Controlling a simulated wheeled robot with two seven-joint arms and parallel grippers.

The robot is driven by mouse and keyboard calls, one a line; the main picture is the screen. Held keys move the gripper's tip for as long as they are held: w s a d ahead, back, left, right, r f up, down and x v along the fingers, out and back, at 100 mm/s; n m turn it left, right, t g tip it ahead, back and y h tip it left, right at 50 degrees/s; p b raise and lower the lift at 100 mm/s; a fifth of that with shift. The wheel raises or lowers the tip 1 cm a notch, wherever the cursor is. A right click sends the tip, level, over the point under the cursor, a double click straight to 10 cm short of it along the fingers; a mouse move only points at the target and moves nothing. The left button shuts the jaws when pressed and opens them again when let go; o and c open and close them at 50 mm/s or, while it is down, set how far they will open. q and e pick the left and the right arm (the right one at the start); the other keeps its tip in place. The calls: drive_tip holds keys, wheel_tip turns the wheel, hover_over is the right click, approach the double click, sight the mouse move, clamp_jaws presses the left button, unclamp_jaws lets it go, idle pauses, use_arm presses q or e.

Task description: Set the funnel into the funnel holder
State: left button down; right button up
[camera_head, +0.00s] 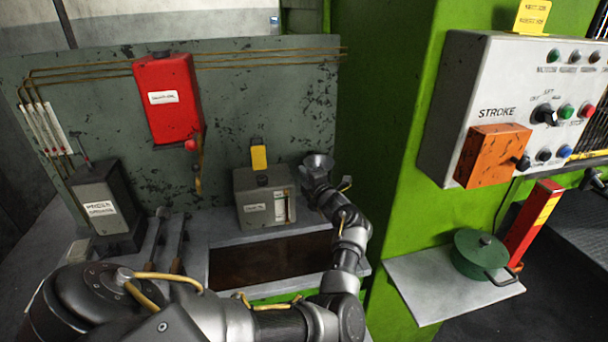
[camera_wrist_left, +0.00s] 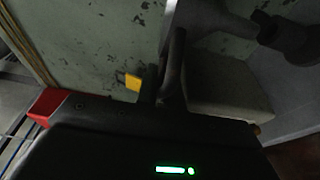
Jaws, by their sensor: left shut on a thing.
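The funnel (camera_head: 317,160) is a small grey cone with its wide mouth up, at the end of my left arm, in front of the green panel's right edge. My left gripper (camera_head: 322,184) is shut on it; the fingers are small and partly hidden by the wrist. It is just right of the grey box with a yellow tag. In the left wrist view one dark finger (camera_wrist_left: 175,72) shows, and a dark rounded shape at the top right is too dim to name. I cannot make out the funnel holder. My right gripper is not in view.
The grey box (camera_head: 264,203) stands on the bench behind a dark recess (camera_head: 265,262). A red box (camera_head: 166,98) hangs on the panel (camera_head: 250,90). A dark labelled box (camera_head: 103,212) stands left. A green pot (camera_head: 482,254) sits on a shelf (camera_head: 420,296) right.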

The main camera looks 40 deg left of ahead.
use_arm(q)
drive_tip(key=w+a+f+b, duration=0.1)
drive_tip(key=b, duration=0.1)
drive_tip(key=a+f+b, duration=0.1)
drive_tip(key=f, duration=0.1)
drive_tip(key=shift+w+a+b, duration=0.15)
drive_tip(key=shift+w+b, duration=0.2)
idle(0.8)
drive_tip(key=shift+s+d+r, duration=0.1)
drive_tip(key=shift+d, duration=0.15)
idle(0.6)
drive_tip(key=shift+b, duration=0.45)
drive_tip(key=shift+f+b, duration=0.4)
drive_tip(key=shift+f, duration=0.05)
drive_tip(key=shift+f+b, duration=1.85)
drive_tip(key=shift+f, duration=0.05)
